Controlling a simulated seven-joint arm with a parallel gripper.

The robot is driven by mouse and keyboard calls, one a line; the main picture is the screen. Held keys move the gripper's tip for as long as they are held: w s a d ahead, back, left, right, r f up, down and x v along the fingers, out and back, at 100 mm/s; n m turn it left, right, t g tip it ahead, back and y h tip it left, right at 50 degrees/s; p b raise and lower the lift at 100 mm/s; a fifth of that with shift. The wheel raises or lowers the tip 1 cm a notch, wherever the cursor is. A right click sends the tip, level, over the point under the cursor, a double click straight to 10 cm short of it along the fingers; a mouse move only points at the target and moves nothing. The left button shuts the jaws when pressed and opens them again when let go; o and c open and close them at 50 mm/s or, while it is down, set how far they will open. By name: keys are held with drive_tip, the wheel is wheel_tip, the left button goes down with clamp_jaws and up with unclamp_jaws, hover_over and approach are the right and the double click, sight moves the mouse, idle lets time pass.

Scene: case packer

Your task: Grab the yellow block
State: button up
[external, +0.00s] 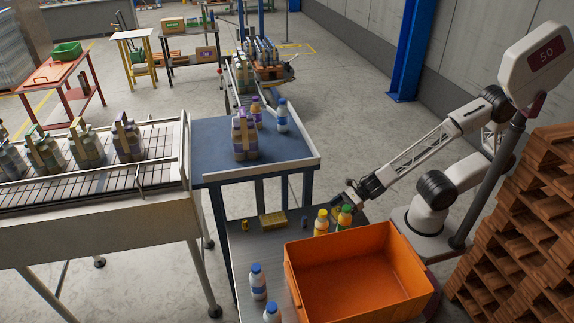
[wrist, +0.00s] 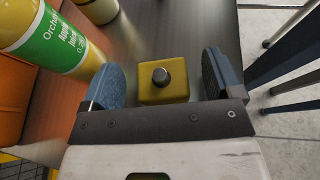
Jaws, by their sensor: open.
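A yellow block (wrist: 163,88) with a dark round knob on its facing side lies ahead of my gripper in the wrist view, between the lines of the two blue fingers. My gripper (wrist: 162,66) is open, with a gap on each side of the block; I see no contact. In the external view a yellow block (external: 272,221) lies on the grey table near its back edge. My gripper (external: 341,199) hangs to the right of it, close to the juice bottles.
A bottle with a green label (wrist: 58,36) stands close to the left finger. Yellow juice bottles (external: 321,223) stand behind the orange crate (external: 345,238). A small yellow item (external: 245,225) and a dark blue item (external: 304,222) flank the block. Blue-capped bottles (external: 257,282) stand in front.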

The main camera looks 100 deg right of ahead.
sight(335, 212)
drive_tip(key=shift+x, duration=1.25)
drive_tip(key=c, duration=1)
drive_tip(key=shift+c, duration=0.2)
drive_tip(key=shift+r, duration=5)
